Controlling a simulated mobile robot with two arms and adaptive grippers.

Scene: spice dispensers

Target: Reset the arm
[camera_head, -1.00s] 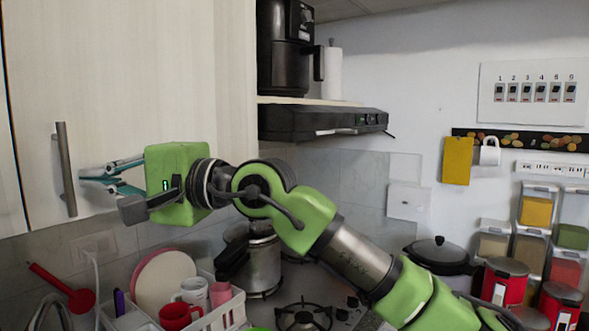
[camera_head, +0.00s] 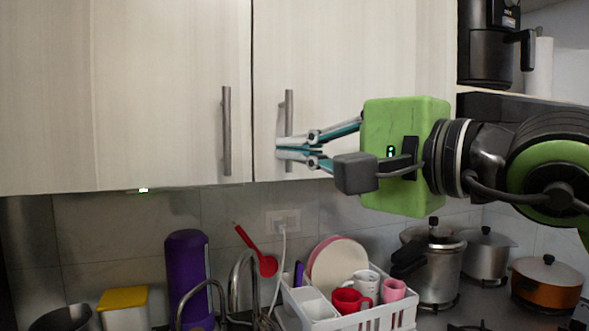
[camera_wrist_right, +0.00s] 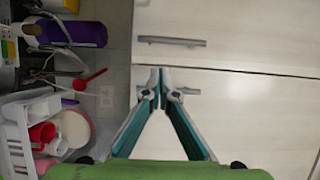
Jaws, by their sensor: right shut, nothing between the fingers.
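My right gripper (camera_head: 280,150) points left in the head view, in front of the cabinet doors. Its fingers are closed together at the tips with nothing between them. The tips overlap the right door's handle (camera_head: 289,105) in this view; I cannot tell if they touch it. In the wrist view the closed tips (camera_wrist_right: 160,74) are in front of the doors, with the right door's handle (camera_wrist_right: 188,91) partly behind a finger. The left door's handle (camera_head: 226,130) is clear of the gripper. My left gripper is not in view.
Both cabinet doors (camera_head: 170,60) look closed. Below are a dish rack (camera_head: 345,318) with cups and plates, a purple container (camera_head: 187,265), a red ladle (camera_head: 267,264) and a steel pot (camera_head: 440,268). A black appliance (camera_head: 487,50) stands at upper right.

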